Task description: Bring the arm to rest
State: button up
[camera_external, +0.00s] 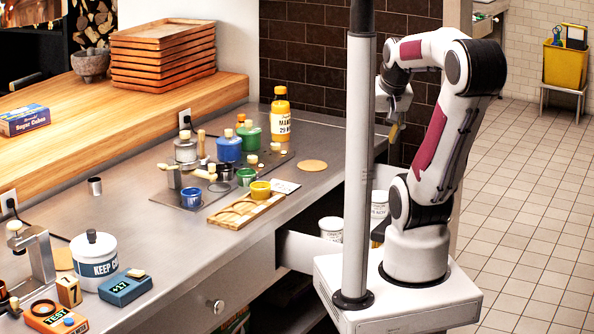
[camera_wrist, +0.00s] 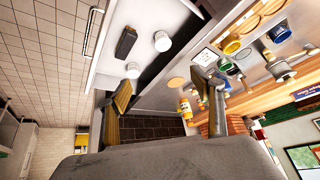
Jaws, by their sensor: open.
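My arm (camera_external: 450,130) stands on a white pedestal at the right of the counter, bent over at the top with its wrist hanging down.
A grey post (camera_external: 359,170) stands beside my arm. An open drawer (camera_external: 300,248) holds white tubs (camera_external: 331,228). The steel counter (camera_external: 140,210) carries several small pots, a yellow bottle (camera_external: 280,115) and a wooden board (camera_external: 245,210).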

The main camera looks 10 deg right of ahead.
jog(key=shift+g+h, duration=0.3)
jog(key=shift+s+d+r, duration=0.1)
jog(key=shift+s+d, duration=0.15)
jog(key=shift+s, duration=0.5)
jog(key=shift+s+d+f, duration=0.1)
jog(key=shift+s+d, duration=0.2)
jog(key=shift+s, duration=0.4)
jog(key=shift+s+d+r, duration=0.1)
jog(key=shift+s+d, duration=0.15)
jog(key=shift+s, duration=0.5)
jog(key=o, duration=1)
jog(key=shift+d, duration=0.15)
